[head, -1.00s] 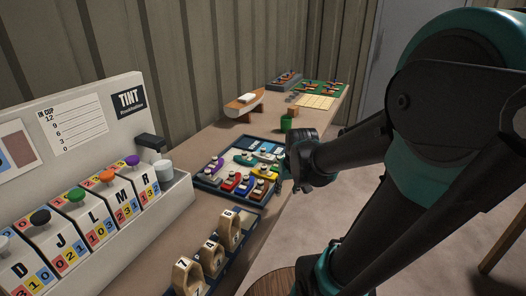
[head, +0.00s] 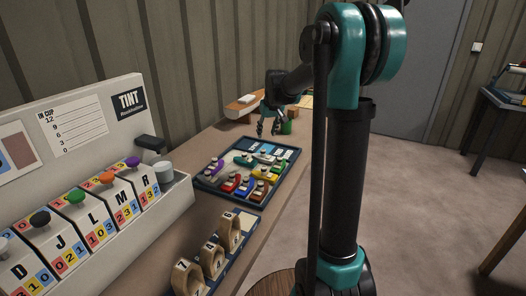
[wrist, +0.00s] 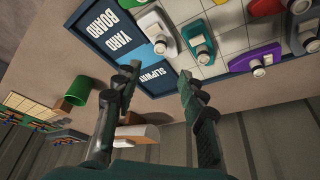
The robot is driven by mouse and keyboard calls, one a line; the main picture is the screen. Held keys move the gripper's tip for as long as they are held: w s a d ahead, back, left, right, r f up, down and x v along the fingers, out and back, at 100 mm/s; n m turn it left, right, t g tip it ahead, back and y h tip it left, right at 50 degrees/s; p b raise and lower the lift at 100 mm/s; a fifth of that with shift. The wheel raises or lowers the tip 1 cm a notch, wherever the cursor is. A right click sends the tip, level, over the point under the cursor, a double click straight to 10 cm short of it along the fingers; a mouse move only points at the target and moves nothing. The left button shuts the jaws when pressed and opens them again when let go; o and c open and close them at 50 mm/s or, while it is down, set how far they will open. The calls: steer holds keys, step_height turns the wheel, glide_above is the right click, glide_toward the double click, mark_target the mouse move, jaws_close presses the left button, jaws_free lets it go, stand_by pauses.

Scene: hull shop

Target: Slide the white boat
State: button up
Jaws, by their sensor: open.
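The white boat (wrist: 153,32) lies on the yard board (wrist: 112,42), beside the blue cell by the SLIPWAY lettering, with a grey knob on it. A teal boat (wrist: 197,45) lies right beside it in the wrist view. In the head view the white boat (head: 266,158) is small, near the board's far right part. My gripper (wrist: 160,72) is open and empty, its fingers apart over the slipway edge of the board. In the head view my gripper (head: 267,132) hangs above the far side of the board, not touching any boat.
Purple (wrist: 255,58), red and other boats crowd the board. Beyond it stand a green cup (head: 287,127) and a wooden hull model (head: 243,104). A corrugated wall backs the bench.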

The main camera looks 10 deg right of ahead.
mark_target(263, 150)
steer(key=x, duration=1.3)
steer(key=shift+c, duration=0.6)
jaws_close()
